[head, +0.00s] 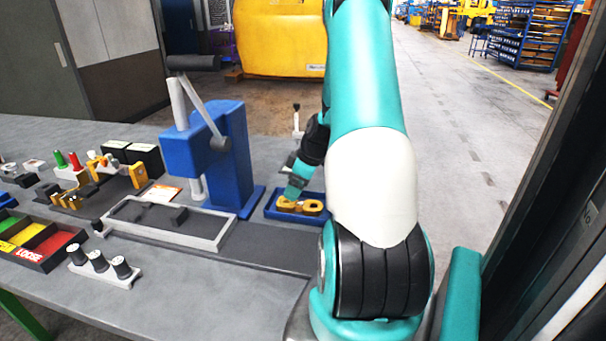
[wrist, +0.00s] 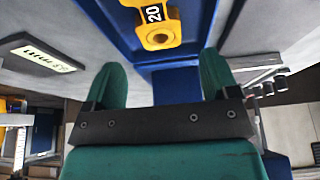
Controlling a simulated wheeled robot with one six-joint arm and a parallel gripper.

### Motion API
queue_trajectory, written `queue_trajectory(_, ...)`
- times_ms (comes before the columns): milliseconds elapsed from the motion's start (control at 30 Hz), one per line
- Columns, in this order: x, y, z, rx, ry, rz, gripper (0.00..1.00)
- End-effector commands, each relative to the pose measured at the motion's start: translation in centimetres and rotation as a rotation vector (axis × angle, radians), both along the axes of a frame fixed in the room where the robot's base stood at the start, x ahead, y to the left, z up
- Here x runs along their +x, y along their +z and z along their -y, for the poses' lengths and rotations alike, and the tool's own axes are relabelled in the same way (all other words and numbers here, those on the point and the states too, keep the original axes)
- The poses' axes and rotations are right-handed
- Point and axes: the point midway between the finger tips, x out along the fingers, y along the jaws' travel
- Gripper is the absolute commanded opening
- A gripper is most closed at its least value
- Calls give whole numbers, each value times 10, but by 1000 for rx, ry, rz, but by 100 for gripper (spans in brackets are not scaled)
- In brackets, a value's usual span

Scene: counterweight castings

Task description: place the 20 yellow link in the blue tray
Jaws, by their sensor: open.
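The yellow link (head: 312,207) lies in the blue tray (head: 282,215), on the bench beside my arm. In the wrist view the yellow link (wrist: 157,33) shows a black label reading 20 and a round hole, with the blue tray (wrist: 112,22) around it. My gripper (wrist: 162,60) is open, its two green fingers apart with nothing between them. The link is just beyond the fingertips, apart from them. In the head view my gripper (head: 296,188) is over the tray, and my arm hides part of the tray's right side.
A blue press (head: 232,160) with a lever stands left of the tray. A grey framed fixture (head: 165,222), a rack of black-topped pegs (head: 98,262) and a red, yellow and green bin (head: 40,242) are further left. Small parts crowd the bench's far left.

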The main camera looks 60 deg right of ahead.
Motion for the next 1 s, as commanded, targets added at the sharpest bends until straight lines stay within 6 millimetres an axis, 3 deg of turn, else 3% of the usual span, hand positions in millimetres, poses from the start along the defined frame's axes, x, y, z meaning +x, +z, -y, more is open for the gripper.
queue_trajectory(200, -16, 39, 5, -3, -2, 2, 81)
queue_trajectory(333, -21, 53, 6, -1, -1, 1, 81)
queue_trajectory(1000, -23, 58, 6, 1, 0, 0, 81)
